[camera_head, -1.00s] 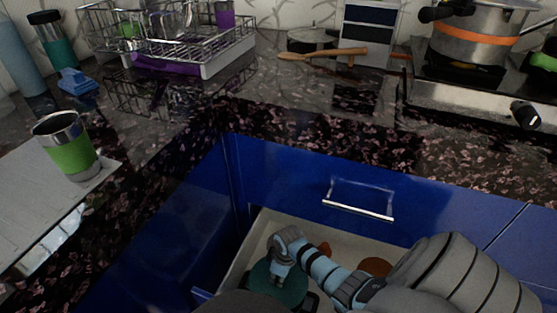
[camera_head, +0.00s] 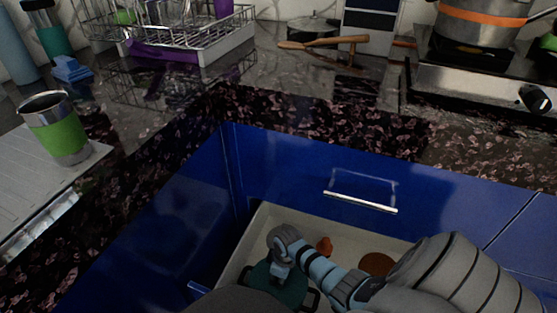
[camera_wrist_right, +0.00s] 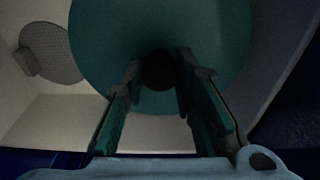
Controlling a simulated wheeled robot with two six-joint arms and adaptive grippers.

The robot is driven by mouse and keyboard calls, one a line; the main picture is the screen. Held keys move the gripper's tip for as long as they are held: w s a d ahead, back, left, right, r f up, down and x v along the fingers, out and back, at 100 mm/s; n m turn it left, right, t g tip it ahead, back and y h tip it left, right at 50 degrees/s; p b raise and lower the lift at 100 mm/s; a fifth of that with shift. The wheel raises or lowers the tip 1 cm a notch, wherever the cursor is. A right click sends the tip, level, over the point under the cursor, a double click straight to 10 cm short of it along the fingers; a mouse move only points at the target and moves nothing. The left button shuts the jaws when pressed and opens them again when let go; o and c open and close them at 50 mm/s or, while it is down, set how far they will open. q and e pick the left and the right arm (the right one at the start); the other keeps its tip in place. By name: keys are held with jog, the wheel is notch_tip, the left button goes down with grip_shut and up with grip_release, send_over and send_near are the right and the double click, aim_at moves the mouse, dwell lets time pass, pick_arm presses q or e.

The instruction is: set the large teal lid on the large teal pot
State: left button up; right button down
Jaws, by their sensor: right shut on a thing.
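The large teal lid (camera_head: 292,288) is at the open drawer, low in the head view and partly covered by my right arm. In the right wrist view it is a wide teal disc (camera_wrist_right: 105,45) with a dark knob (camera_wrist_right: 158,70). My right gripper (camera_head: 279,270) is shut on the lid's knob; in the wrist view its fingers (camera_wrist_right: 160,85) stand on both sides of the knob. A dark loop beside the lid may be a pot handle, but I cannot tell. I cannot make out the large teal pot. My left gripper is not in view.
The open drawer (camera_head: 258,225) also holds a brown round thing (camera_head: 377,264) and a small orange thing (camera_head: 325,246). A green cup (camera_head: 57,130) stands on the left counter. A pot with an orange band (camera_head: 482,20) is on the stove. A dish rack (camera_head: 190,40) stands behind.

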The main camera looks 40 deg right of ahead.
jog(key=shift+f, duration=0.1)
dwell(0.5)
jog(key=shift+f+b, duration=0.65)
jog(key=shift+f, duration=0.25)
jog(key=shift+f, duration=0.15)
jog(key=shift+f+b, duration=0.2)
jog(key=shift+b, duration=0.1)
dwell(0.3)
jog(key=c, duration=1.2)
grip_release()
